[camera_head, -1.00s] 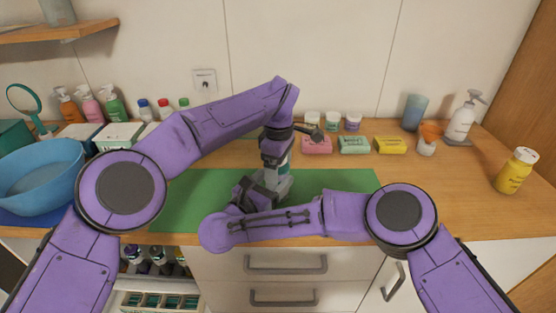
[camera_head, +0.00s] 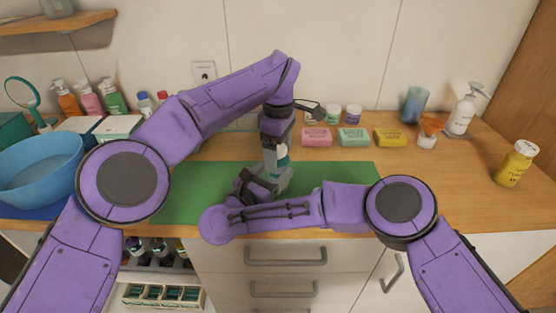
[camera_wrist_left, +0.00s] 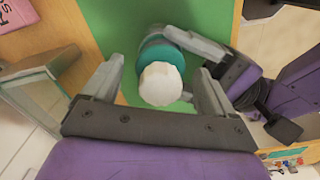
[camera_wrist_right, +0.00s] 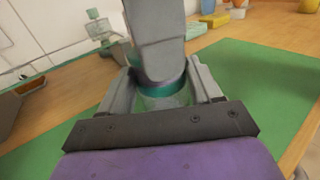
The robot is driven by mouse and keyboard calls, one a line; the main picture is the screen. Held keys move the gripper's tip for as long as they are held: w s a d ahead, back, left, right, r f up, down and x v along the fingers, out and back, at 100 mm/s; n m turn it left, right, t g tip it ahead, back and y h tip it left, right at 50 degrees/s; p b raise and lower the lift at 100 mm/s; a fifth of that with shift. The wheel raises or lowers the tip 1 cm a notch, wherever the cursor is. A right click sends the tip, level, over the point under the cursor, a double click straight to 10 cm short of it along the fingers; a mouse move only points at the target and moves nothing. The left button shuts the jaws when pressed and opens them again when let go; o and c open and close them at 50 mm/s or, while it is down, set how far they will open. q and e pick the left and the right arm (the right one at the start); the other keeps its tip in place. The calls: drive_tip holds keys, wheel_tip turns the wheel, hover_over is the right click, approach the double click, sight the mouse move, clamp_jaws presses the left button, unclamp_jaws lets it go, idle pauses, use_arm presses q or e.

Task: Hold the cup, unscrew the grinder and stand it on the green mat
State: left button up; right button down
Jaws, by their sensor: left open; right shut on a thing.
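A small piece with a white top (camera_wrist_left: 160,82) and a teal band stands upright over the green mat (camera_head: 335,175); I take it for the grinder. My left gripper (camera_wrist_left: 158,75) is open above it, with a finger on either side and visible gaps. My right gripper (camera_wrist_right: 163,92) is shut on the green lower part (camera_wrist_right: 165,100), which I take for the cup, low over the mat. One left finger hides much of the piece in the right wrist view. I cannot tell whether the two parts are still joined.
Pink (camera_head: 317,137), green (camera_head: 353,137) and yellow (camera_head: 390,137) bars lie behind the mat, with small jars behind. A blue basin (camera_head: 40,170) stands at left. A yellow bottle (camera_head: 516,163) stands at right. The mat's right part is clear.

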drive_tip(key=shift+c, duration=0.7)
unclamp_jaws()
